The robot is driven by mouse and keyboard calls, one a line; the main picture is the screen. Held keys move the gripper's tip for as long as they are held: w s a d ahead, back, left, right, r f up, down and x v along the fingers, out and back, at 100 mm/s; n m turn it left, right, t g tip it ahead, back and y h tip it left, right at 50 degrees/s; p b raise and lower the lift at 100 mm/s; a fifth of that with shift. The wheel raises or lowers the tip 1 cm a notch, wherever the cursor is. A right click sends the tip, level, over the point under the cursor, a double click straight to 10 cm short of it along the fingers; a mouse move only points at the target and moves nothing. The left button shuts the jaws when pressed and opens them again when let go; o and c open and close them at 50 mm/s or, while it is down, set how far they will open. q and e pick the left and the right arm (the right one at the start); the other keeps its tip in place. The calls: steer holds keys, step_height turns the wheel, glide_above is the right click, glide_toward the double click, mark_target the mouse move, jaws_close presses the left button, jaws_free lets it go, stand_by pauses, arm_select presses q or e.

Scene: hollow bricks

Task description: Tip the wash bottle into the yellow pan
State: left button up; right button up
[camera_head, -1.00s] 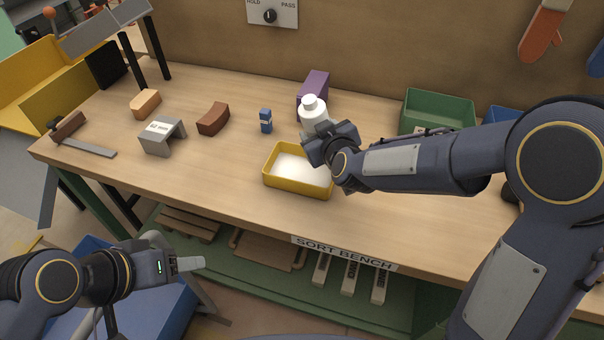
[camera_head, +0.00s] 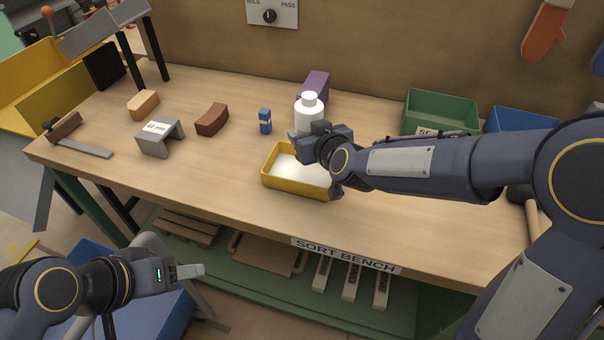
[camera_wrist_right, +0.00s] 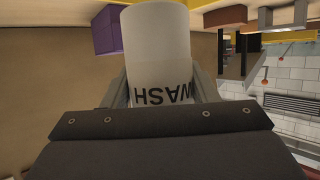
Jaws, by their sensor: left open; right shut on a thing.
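The white wash bottle (camera_head: 309,108) stands about upright in the head view, behind the yellow pan. My right gripper (camera_head: 305,137) is shut around its lower part. In the right wrist view the bottle (camera_wrist_right: 158,50) sits between the two fingers, with the letters WASH showing. The yellow pan (camera_head: 285,184) lies on the bench with a white layer inside; my right gripper and wrist hide its right and back parts. My left gripper (camera_head: 190,271) is low at the left, in front of the bench and away from the pan and bottle, open and empty.
A purple brick (camera_head: 316,83) stands close behind the bottle. A green bin (camera_head: 440,108) and a blue bin (camera_head: 521,121) stand at the right. The bench front left of the pan is clear.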

mark_target(315, 119)
steer(key=shift+r, duration=0.15)
step_height(315, 119, up, 5)
steer(key=p, duration=0.5)
steer(key=shift+f, duration=0.2)
